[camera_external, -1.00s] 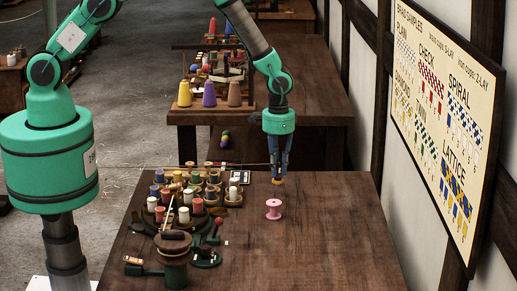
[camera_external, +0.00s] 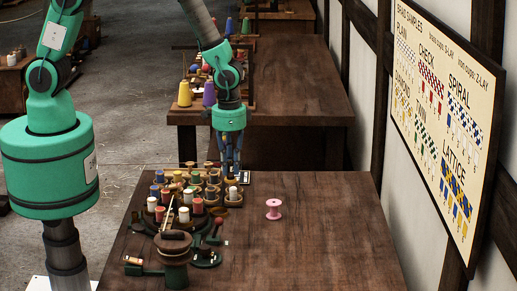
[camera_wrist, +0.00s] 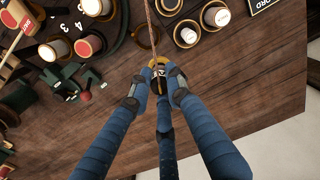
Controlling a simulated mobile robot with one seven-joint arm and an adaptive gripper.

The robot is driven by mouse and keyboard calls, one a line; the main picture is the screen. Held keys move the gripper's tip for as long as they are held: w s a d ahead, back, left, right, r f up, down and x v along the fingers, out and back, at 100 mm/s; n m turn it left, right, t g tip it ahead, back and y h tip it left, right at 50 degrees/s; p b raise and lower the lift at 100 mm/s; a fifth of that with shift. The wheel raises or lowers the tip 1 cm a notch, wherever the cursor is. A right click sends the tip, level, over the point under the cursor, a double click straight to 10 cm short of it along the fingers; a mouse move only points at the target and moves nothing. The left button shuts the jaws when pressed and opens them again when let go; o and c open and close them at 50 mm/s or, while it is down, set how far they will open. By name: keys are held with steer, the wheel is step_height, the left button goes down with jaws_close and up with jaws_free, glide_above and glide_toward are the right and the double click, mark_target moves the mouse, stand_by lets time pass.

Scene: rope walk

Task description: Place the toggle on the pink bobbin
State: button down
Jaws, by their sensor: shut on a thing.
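The pink bobbin (camera_external: 274,209) stands upright and alone on the bare table, right of the bobbin rack in the external view. It is not in the wrist view. My gripper (camera_external: 230,174) is left of and behind the bobbin, over the back right of the rack. In the wrist view my gripper (camera_wrist: 157,84) has its blue fingers closed together on a small thing, taken to be the toggle, mostly hidden by the fingertips. A thin cord (camera_wrist: 150,22) runs from the fingertips to the top of that view.
Several coloured bobbins (camera_external: 184,214) crowd the rack at the left of the table. A round wooden-topped stand (camera_external: 173,242) is at the front left. The table's right half is clear around the bobbin. A sample board (camera_external: 440,120) hangs on the right wall.

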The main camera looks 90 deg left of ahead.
steer(key=s, duration=0.1)
steer(key=s+d, duration=0.1)
steer(key=shift+s+d+r, duration=0.1)
steer(key=shift+s+r, duration=0.1)
steer(key=shift+s, duration=0.2)
glide_above(274, 202)
steer(key=f, duration=0.2)
steer(key=shift+r, duration=0.3)
stand_by(0.4)
steer(key=shift+f, duration=0.15)
steer(key=shift+f, duration=1.65)
steer(key=shift+f, duration=0.15)
